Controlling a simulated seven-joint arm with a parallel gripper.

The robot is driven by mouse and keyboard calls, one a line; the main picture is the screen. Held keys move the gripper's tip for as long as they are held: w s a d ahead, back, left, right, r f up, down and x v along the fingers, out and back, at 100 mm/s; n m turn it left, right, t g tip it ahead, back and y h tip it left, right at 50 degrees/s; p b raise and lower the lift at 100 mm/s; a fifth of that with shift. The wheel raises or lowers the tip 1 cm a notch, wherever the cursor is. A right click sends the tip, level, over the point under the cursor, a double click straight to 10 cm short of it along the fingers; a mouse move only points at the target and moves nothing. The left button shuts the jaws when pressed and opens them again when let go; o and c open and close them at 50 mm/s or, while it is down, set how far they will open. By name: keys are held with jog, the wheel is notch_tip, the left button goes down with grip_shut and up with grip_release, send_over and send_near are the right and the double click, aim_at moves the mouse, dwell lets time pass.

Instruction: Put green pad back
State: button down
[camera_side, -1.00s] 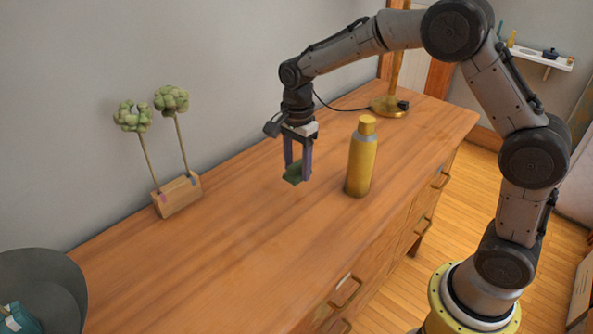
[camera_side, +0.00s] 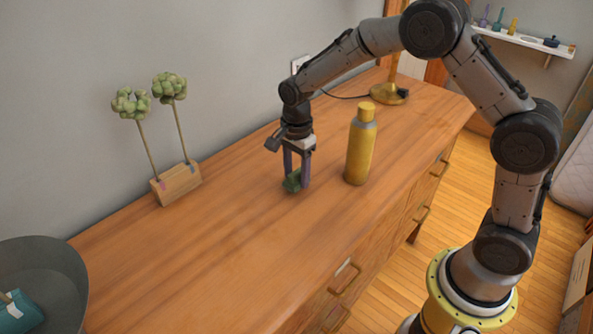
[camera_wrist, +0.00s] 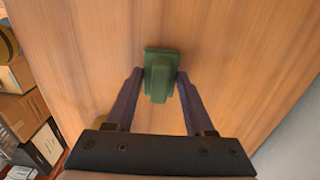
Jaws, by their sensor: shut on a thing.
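The green pad (camera_side: 292,184) is low over the wooden dresser top, between the fingers of my gripper (camera_side: 297,184). In the wrist view the green pad (camera_wrist: 160,75) shows a raised block on a flat base. My gripper's two dark fingers (camera_wrist: 157,85) press on the raised block from both sides. From the side view I cannot tell whether the pad touches the wood.
A yellow bottle (camera_side: 360,145) stands just right of my gripper. A wooden block (camera_side: 177,184) with two green-headed stems stands at the left by the wall. A dark bowl (camera_side: 62,268) with a teal item (camera_side: 20,312) is at lower left. The dresser's (camera_side: 220,250) middle is clear.

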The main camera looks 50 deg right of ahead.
jog(key=shift+f, duration=0.6)
dwell(0.3)
jog(key=shift+c, duration=0.9)
grip_release()
